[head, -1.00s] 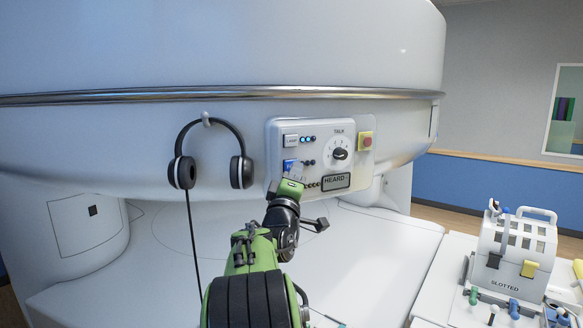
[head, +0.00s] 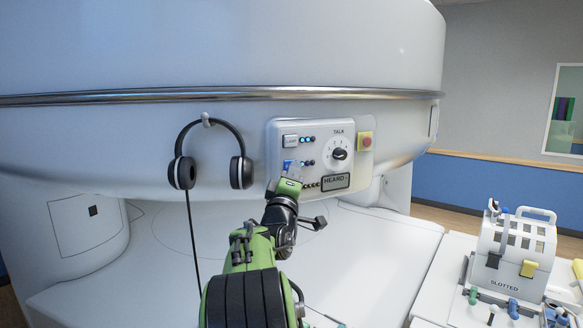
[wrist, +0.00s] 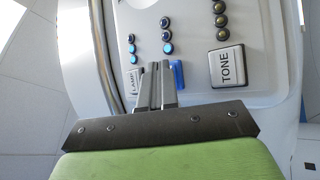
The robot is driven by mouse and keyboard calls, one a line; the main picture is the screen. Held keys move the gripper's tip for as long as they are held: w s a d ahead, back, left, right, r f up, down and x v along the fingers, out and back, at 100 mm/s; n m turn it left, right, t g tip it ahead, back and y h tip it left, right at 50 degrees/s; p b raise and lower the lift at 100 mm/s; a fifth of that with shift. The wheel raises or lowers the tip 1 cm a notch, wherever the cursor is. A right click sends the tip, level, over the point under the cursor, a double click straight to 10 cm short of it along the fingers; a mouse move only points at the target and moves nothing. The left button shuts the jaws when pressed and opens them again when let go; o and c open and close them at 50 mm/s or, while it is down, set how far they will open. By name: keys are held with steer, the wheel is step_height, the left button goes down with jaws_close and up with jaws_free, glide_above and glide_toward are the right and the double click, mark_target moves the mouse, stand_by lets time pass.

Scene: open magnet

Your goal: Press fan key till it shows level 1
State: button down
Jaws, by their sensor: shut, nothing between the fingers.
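The fan key, a blue key (head: 289,164), is on the white control panel (head: 277,140) below the LAMP key (head: 291,141). In the wrist view a strip of the blue key (wrist: 178,74) shows beside my fingers, which hide the rest. In its row of lights (wrist: 168,48), the light nearest the key glows blue and the other two are dark. My gripper (head: 294,171) is shut and empty, its tips at the lower part of the key. The shut fingers also show in the wrist view (wrist: 157,72). I cannot tell whether they touch the key.
The LAMP row has two blue lights lit. A slotted case (head: 515,245) stands at right.

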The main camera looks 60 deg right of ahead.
stand_by(0.4)
steer(key=shift+s+a+b, duration=0.5)
steer(key=shift+s+b, duration=0.05)
steer(key=shift+s, duration=0.05)
steer(key=s+a+b, duration=0.1)
steer(key=s, duration=0.1)
steer(key=s+a+b, duration=0.1)
steer(key=s+a, duration=0.1)
steer(key=shift+s, duration=0.1)
stand_by(0.8)
